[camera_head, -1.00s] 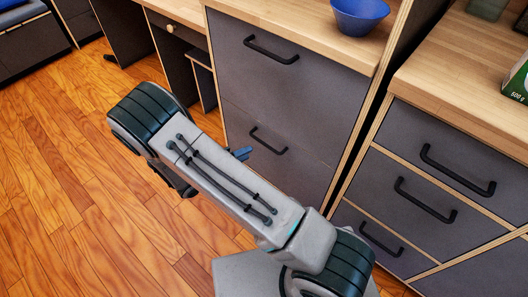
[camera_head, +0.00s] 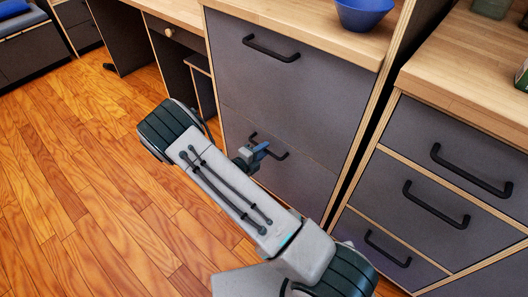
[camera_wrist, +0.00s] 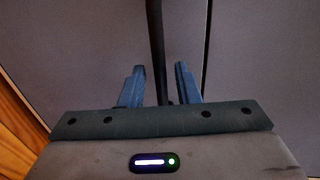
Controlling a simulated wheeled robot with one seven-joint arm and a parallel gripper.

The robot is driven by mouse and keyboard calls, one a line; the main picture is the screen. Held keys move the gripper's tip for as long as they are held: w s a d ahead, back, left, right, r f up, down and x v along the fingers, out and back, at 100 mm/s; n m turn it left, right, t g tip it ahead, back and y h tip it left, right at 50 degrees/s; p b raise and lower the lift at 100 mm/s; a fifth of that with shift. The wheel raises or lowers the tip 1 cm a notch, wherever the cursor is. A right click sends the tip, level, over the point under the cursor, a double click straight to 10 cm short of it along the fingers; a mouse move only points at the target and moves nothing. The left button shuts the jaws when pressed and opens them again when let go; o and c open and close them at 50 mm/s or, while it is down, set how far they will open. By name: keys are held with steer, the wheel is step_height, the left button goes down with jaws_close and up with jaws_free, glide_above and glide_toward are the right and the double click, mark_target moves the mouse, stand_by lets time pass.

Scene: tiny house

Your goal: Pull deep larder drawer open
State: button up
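A tall grey cabinet has an upper drawer front (camera_head: 310,75) and a lower drawer front (camera_head: 300,180), each with a black bar handle. Both fronts look closed. My gripper (camera_head: 258,151) is at the lower drawer's handle (camera_head: 283,156), and my arm hides part of that front. In the wrist view, my gripper's two blue fingers (camera_wrist: 160,84) stand apart, one on each side of the black handle (camera_wrist: 156,40). Gaps show between the handle and both fingers, so my gripper is open around or just in front of it.
A blue bowl (camera_head: 362,14) stands on the wooden counter above. At right is another grey cabinet with several handled drawers (camera_head: 440,160). An open desk space (camera_head: 170,55) lies left of the cabinet. The wooden floor (camera_head: 70,180) at left is clear.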

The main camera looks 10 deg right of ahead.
steer(key=shift+w+d+f, duration=0.1)
steer(key=shift+w+d, duration=0.25)
steer(key=shift+d, duration=0.2)
